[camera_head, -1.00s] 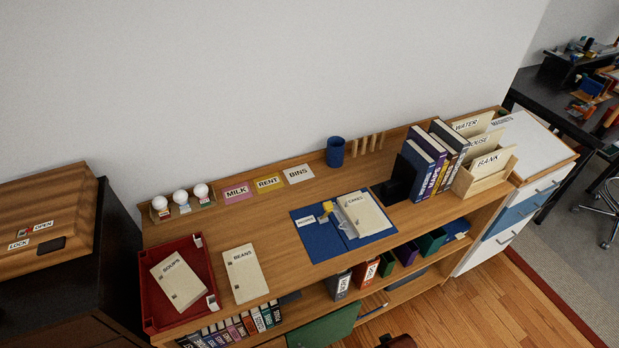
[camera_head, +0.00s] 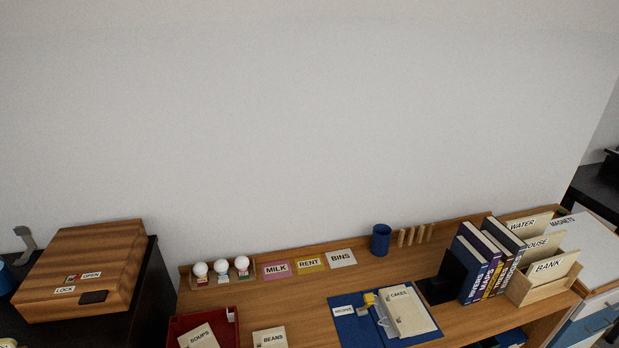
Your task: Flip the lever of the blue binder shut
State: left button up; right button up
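The blue binder (camera_head: 347,329) lies open and flat on the wooden desk, at the lower right of the middle of the head view. A small label is on its left cover. A yellow lever piece (camera_head: 369,299) stands up near its middle, beside the metal rings (camera_head: 384,321). A cream sheet block marked CAKES (camera_head: 409,313) lies on its right side. The lever's exact angle is too small to tell. Neither of my grippers is in view.
A red tray (camera_head: 233,326) with a SOUPS booklet and a BEANS booklet (camera_head: 269,338) are left of the binder. A blue cup (camera_head: 380,240) stands behind it. A black bookend (camera_head: 437,289), upright books (camera_head: 478,266) and a file box (camera_head: 545,287) stand to the right.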

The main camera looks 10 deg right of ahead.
aim_at(369, 299)
jog(key=z, duration=1.75)
jog(key=k, duration=0.65)
jog(key=u, duration=1.25)
